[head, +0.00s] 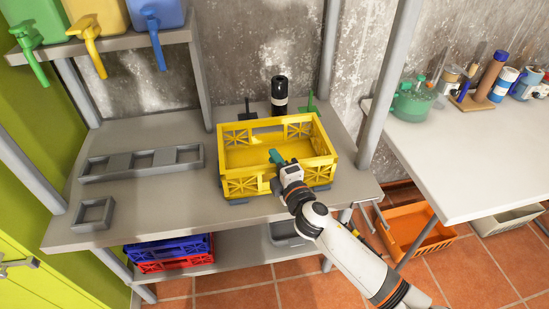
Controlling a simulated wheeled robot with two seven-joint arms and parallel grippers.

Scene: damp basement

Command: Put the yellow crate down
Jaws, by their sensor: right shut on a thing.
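The yellow crate (248,186) is at the right part of the grey shelf top. It looks empty apart from a small green piece at its front wall. Dark grey pieces show under its front corners. My right gripper (280,163) is shut on the crate's front wall, with my arm coming in from the lower right. Whether the crate rests fully on the surface is hard to tell. My left gripper is not in the view.
A grey three-part tray (140,176) and a small square tray (93,214) lie to the left. A black bottle (279,95) stands behind the crate. Upright posts flank the crate. A white table (470,160) with jars is at the right. Blue and red crates (170,264) sit below.

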